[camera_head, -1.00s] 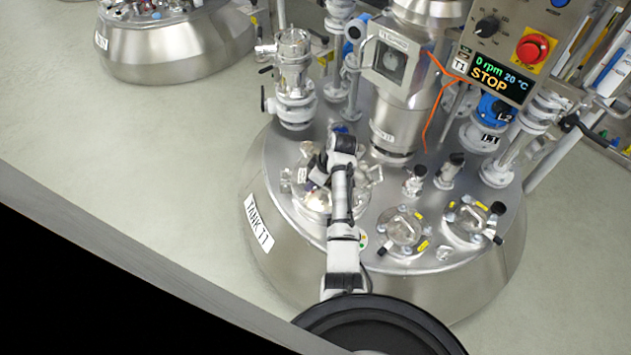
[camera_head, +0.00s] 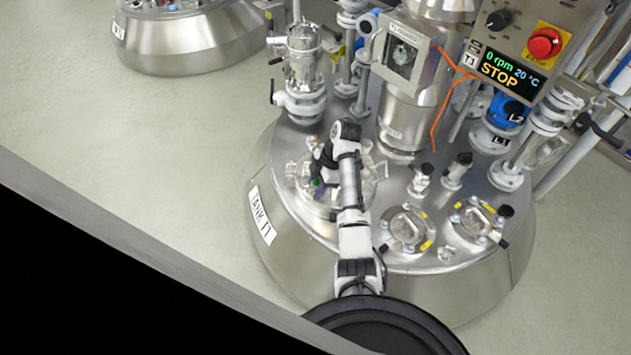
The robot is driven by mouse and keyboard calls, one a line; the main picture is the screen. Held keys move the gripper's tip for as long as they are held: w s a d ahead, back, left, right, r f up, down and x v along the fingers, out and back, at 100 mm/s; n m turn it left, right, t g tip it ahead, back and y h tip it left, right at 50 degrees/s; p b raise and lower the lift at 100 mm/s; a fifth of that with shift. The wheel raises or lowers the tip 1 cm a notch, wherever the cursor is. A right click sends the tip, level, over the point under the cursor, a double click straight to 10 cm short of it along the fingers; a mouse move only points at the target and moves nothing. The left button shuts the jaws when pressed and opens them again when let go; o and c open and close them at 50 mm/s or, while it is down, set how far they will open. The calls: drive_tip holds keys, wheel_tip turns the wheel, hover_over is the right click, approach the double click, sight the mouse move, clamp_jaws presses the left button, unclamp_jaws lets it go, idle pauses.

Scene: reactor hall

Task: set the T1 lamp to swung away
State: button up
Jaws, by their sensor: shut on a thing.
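Tank T1 (camera_head: 262,215) stands in front of me, its name on a white label. My gripper (camera_head: 317,181) is low over the round hatch (camera_head: 345,212) at the left of the tank's lid. It is shut on a small part there, mostly hidden by my own wrist. Small dark, purple and green spots show by the fingers. I take the held part to be the T1 lamp, but its shape and angle cannot be made out.
Two small round ports (camera_head: 407,229) with yellow tags lie right of my arm. A valve stack (camera_head: 303,75) rises behind the hatch. The agitator column (camera_head: 410,105) and control panel (camera_head: 515,70), reading 0 rpm and STOP, stand behind. Open floor lies left.

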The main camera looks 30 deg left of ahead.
drive_tip(key=n, duration=0.1)
drive_tip(key=s+d+n+h, duration=0.1)
drive_tip(key=shift+d+n, duration=0.1)
drive_tip(key=shift+n, duration=0.3)
drive_tip(key=shift+s+d+n+g+h+p, duration=0.1)
drive_tip(key=shift+d+n+g+h+p, duration=0.2)
drive_tip(key=shift+d+n+h, duration=1)
drive_tip(key=shift+s+d+n+g+y+p, duration=0.15)
drive_tip(key=shift+d+n+p, duration=0.35)
drive_tip(key=shift+n, duration=1.65)
drive_tip(key=shift+s+d+n+g+h+p, duration=0.25)
drive_tip(key=shift+d+n+h, duration=0.6)
drive_tip(key=shift+n, duration=0.9)
drive_tip(key=shift+w+d, duration=0.1)
drive_tip(key=shift+w, duration=0.05)
drive_tip(key=o, duration=1.4)
drive_tip(key=shift+r, duration=0.15)
drive_tip(key=p+v, duration=0.3)
drive_tip(key=v, duration=1)
drive_tip(key=shift+r+p, duration=0.35)
drive_tip(key=shift+p, duration=0.05)
